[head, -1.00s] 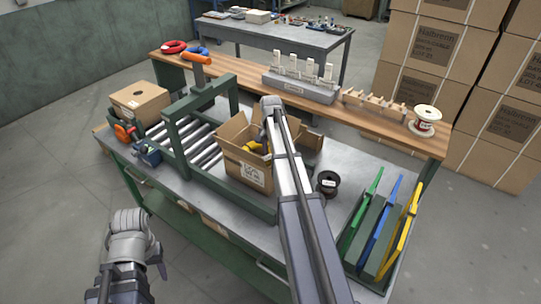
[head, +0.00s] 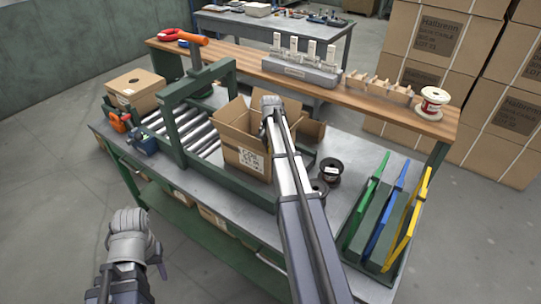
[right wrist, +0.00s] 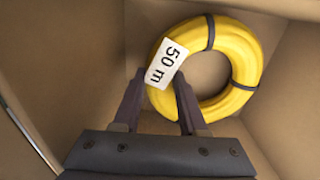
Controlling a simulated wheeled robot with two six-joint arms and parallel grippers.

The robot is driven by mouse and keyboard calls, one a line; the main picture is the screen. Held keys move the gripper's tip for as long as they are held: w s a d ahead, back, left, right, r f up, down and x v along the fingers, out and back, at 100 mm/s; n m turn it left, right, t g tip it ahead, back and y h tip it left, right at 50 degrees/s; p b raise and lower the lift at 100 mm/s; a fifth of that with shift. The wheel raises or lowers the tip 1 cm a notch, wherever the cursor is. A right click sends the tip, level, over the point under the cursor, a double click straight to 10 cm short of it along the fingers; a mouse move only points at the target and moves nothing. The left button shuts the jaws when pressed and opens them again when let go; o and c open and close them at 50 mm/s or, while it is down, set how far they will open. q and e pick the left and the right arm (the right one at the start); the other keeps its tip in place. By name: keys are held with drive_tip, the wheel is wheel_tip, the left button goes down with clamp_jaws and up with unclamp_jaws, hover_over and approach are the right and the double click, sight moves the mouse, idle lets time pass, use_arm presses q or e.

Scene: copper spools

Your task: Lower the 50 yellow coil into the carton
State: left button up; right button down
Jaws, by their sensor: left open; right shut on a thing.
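The yellow coil (right wrist: 238,42) with a white "50 m" label and dark ties shows inside the carton in the right wrist view. My right gripper (right wrist: 160,95) is shut on the coil's near-left side by the label. The open carton (head: 233,150) stands on the metal bench, flaps up. Its brown walls also surround the coil in the right wrist view (right wrist: 60,55). In the head view, my right arm reaches over the carton and its fingers and the coil are hidden. I cannot tell whether the coil touches the bottom. My left gripper (head: 133,232) is open and empty, off the bench's front left.
Rollers (head: 190,125) and a green frame (head: 170,135) stand left of the carton. Dark spools (head: 331,170) sit to its right. Green, blue and yellow upright dividers (head: 397,205) stand at the bench's right end. A closed carton (head: 137,88) is at left.

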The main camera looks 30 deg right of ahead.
drive_tip(key=shift+f, duration=0.45)
drive_tip(key=shift+c, duration=1.8)
unclamp_jaws()
drive_tip(key=shift+r, duration=0.1)
wheel_tip(320, 180, up, 8)
drive_tip(key=p, duration=0.7)
